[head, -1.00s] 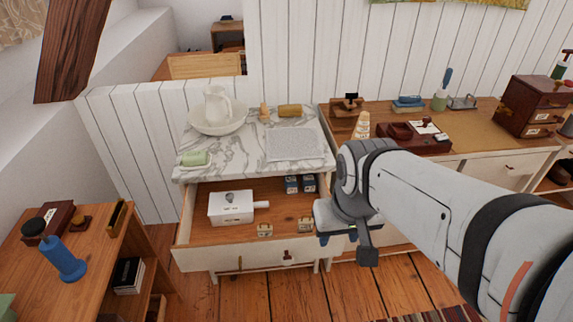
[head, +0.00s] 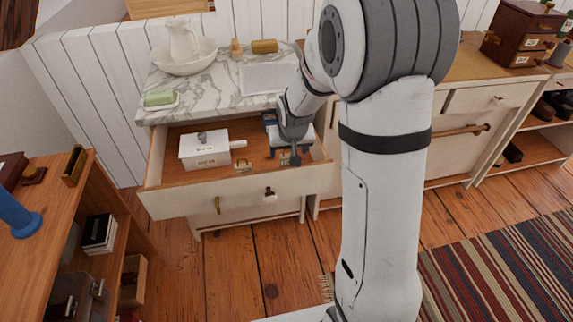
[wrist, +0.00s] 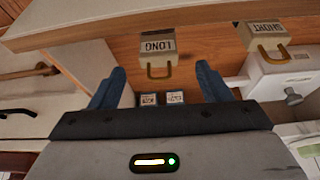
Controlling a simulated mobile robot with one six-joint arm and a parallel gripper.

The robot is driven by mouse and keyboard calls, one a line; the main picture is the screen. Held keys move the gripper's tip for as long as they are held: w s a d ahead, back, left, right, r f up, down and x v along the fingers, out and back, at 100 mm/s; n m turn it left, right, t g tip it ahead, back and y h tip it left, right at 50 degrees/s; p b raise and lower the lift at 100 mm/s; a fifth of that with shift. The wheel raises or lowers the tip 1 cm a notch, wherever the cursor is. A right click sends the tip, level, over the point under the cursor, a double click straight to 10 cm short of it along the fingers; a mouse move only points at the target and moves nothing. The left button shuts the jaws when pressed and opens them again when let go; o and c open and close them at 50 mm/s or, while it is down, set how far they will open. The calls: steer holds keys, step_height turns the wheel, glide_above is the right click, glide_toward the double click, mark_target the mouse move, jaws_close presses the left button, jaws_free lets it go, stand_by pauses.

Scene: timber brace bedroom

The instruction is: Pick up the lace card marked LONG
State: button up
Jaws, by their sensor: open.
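The lace card marked LONG (wrist: 157,50) is a small pale card with a tan loop, lying in the open drawer (head: 215,203). In the wrist view it sits between and just beyond my open fingers, and nothing is held. In the head view the LONG card (head: 285,158) shows partly below my gripper (head: 287,146), at the drawer's right. A similar card marked SHORT (wrist: 265,38) lies to its right in the wrist view; in the head view the SHORT card (head: 243,167) is left of it.
A white box with a handle (head: 205,150) stands in the drawer left of my gripper. The marble top (head: 215,88) overhangs the drawer's back and holds a basin with a pitcher (head: 184,55) and green soap (head: 159,97).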

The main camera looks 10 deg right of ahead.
mark_target(288, 157)
steer(key=b+x, duration=0.1)
steer(key=x, duration=0.6)
steer(key=shift+s+d+f, duration=0.1)
steer(key=shift+f, duration=0.15)
steer(key=c, duration=1.1)
